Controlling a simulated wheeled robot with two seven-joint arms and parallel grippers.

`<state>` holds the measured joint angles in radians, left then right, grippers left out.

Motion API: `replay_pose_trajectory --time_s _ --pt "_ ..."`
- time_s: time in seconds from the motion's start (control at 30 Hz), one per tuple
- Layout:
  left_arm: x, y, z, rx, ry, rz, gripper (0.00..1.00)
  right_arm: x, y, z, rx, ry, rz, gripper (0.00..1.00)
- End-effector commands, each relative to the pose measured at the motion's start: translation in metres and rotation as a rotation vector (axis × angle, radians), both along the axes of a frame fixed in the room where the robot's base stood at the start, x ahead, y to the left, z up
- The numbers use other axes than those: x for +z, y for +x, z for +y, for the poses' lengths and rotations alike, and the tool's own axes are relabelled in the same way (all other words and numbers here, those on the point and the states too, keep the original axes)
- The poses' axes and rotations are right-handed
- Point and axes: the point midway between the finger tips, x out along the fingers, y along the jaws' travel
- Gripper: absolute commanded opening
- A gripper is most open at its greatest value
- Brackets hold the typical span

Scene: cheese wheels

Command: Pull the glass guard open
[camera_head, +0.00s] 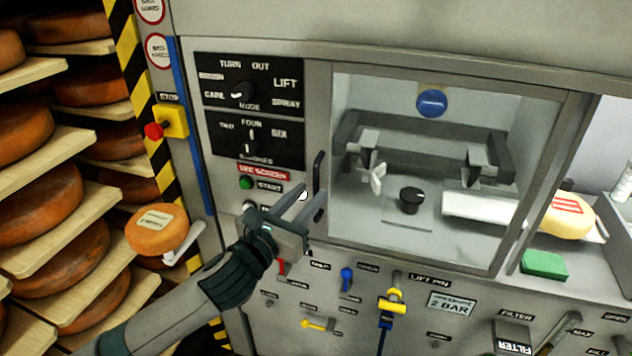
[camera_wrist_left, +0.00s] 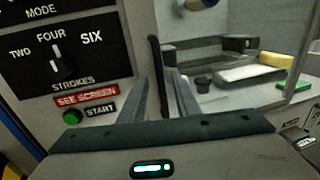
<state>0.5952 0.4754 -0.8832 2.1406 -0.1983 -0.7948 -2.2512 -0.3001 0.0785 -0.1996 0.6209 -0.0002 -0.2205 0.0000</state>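The glass guard (camera_head: 545,110) is a clear pane in a grey metal frame, covering the left part of the machine's chamber. Its black vertical handle (camera_head: 318,172) is on the left frame; it also shows in the left wrist view (camera_wrist_left: 156,72). My left gripper (camera_head: 307,196) is open, its two fingers pointing at the handle's lower part. In the left wrist view the handle appears between the spread fingers (camera_wrist_left: 162,92); I cannot tell whether they touch it. My right gripper is out of view.
Left of the handle are a dial panel (camera_head: 250,108), a green start button (camera_head: 246,183) and a yellow stop box (camera_head: 175,121). Valves and levers, including a blue one (camera_head: 346,275), lie below. Shelves of cheese wheels (camera_head: 50,195) fill the left. A green sponge (camera_head: 544,264) lies right.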

Motion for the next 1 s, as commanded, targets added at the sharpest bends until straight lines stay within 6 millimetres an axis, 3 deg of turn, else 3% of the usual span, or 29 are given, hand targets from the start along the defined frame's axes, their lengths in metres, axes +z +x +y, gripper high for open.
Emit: replay_pose_trajectory --time_s 0.3,0.7,0.83,1.0 --pt "0.001 0.032 -0.018 0.000 0.000 0.001 0.30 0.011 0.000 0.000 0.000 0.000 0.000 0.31" --pt "0.000 0.036 -0.020 0.000 0.001 0.000 0.30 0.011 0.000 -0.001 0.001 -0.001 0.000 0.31" --pt "0.000 0.036 -0.020 0.000 0.001 0.000 0.01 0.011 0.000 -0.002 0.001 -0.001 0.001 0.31" --pt "0.000 0.036 -0.020 0.000 0.001 0.000 0.00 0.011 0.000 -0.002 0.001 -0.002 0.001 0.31"
